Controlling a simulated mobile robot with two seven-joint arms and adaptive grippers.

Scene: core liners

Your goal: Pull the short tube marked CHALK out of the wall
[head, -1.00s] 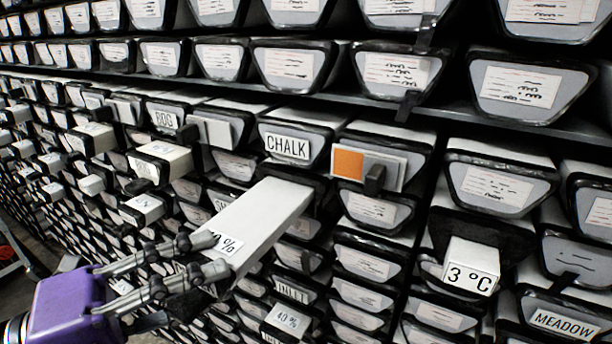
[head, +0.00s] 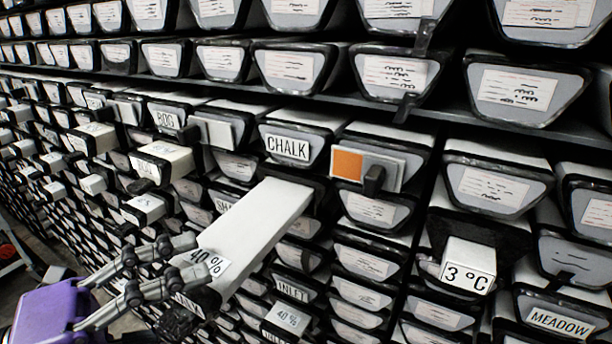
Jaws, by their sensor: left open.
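A wall tube whose black-rimmed end is marked CHALK (head: 287,148) sits in the upper middle of the wall. Below it, a long pale tube marked 40 % (head: 255,225) sticks far out towards me. My right gripper is not in view.
Black-rimmed tubes fill the wall closely. A block with an orange patch (head: 367,168), a tube marked 3 °C (head: 468,266), another marked 40 % (head: 288,320) and several pale ones at left jut out. MEADOW (head: 560,323) is at lower right.

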